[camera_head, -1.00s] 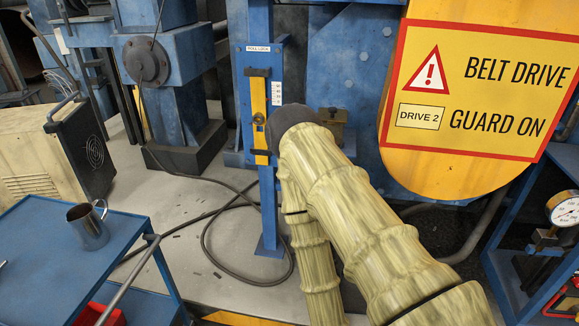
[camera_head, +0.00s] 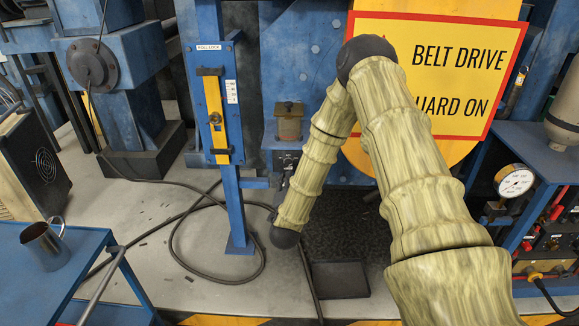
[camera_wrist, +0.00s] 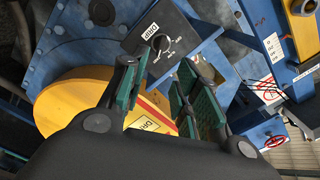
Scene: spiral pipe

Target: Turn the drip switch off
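The drip switch (camera_wrist: 160,42) is a small dark round knob on a black plate marked DRIP, at the upper middle of the wrist view. Its printed setting marks are too small to read. In the head view the dark switch plate (camera_head: 286,160) shows small below a brass-coloured box, just left of my arm. My gripper (camera_wrist: 162,88) is open and empty in the wrist view, its green-padded fingers spread below the knob and apart from it. In the head view I cannot make out my gripper's fingers; my forearm ends in a dark joint low in the middle.
A yellow belt guard (camera_head: 425,70) with a warning sign stands behind my arm. A blue post with a yellow roll-lock lever (camera_head: 215,115) is left of the switch. A blue cart (camera_head: 85,250) with a metal mug (camera_head: 45,245) is at lower left. A black cable (camera_head: 215,280) lies on the floor.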

